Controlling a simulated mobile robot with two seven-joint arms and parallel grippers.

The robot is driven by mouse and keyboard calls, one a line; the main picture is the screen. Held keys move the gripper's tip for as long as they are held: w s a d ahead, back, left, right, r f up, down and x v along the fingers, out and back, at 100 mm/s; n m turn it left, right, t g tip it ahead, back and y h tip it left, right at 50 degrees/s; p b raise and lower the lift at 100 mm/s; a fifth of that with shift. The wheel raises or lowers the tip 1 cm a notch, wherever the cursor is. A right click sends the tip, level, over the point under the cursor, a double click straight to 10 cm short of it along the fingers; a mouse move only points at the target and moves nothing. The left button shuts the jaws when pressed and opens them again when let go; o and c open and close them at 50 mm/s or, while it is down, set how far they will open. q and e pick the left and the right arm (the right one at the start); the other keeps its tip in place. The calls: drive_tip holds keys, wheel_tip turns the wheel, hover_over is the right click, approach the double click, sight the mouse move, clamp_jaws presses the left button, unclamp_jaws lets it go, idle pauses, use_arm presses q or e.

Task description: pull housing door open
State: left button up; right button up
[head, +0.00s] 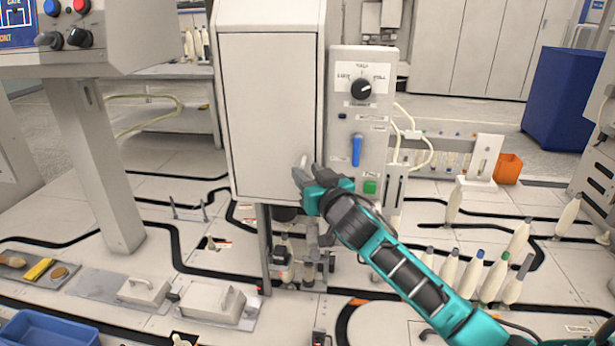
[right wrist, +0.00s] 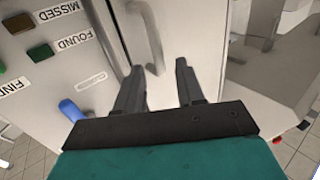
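The housing door (head: 267,115) is a tall pale panel on the front of the white housing, and it looks shut. Its handle (right wrist: 155,40) is a slim pale bar in the right wrist view, near the door's edge. In the head view the handle is small and mostly hidden by my right gripper (head: 303,170). My right gripper (right wrist: 161,66) is open, with its two dark fingers apart. The handle's near end lies between the fingertips; I cannot tell whether they touch it. My left gripper is not in view.
A control panel with a dial (head: 361,89), a blue lever (head: 356,150) and a green button (head: 370,187) stands right of the door. Several white bobbins (head: 493,281) stand at the right.

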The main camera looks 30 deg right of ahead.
drive_tip(key=shift+w, duration=0.4)
clamp_jaws()
idle(0.4)
